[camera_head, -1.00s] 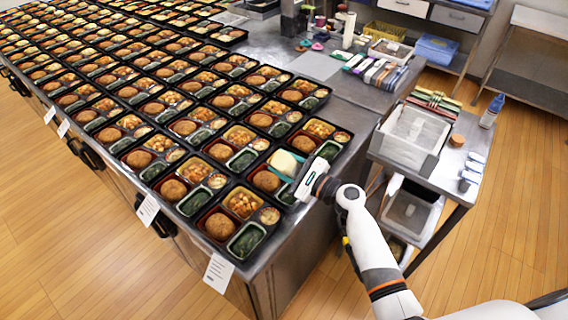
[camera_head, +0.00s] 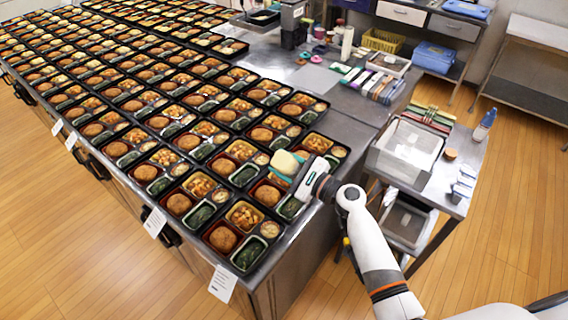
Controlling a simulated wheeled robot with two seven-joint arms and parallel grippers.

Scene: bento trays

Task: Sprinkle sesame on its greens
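My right gripper (camera_head: 292,174) reaches in from the right over the front-right trays. Its teal fingers are closed around a pale yellow, rounded piece (camera_head: 286,162), probably the sesame shaker, held tilted above a tray. Any opening in it, and any falling sesame, cannot be made out. The tray below shows a brown round item (camera_head: 267,195) and dark greens (camera_head: 290,207), partly covered by my gripper. The tray at the near corner has its greens (camera_head: 248,254) in the front right compartment, in full view. Any sesame on the greens is too small to tell. My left gripper is out of view.
Rows of similar black bento trays fill the long metal table (camera_head: 300,250). White cards hang from its front edge. A metal cart (camera_head: 467,205) with a clear bin (camera_head: 408,150) stands close to my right arm. Wooden floor is free in front and at right.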

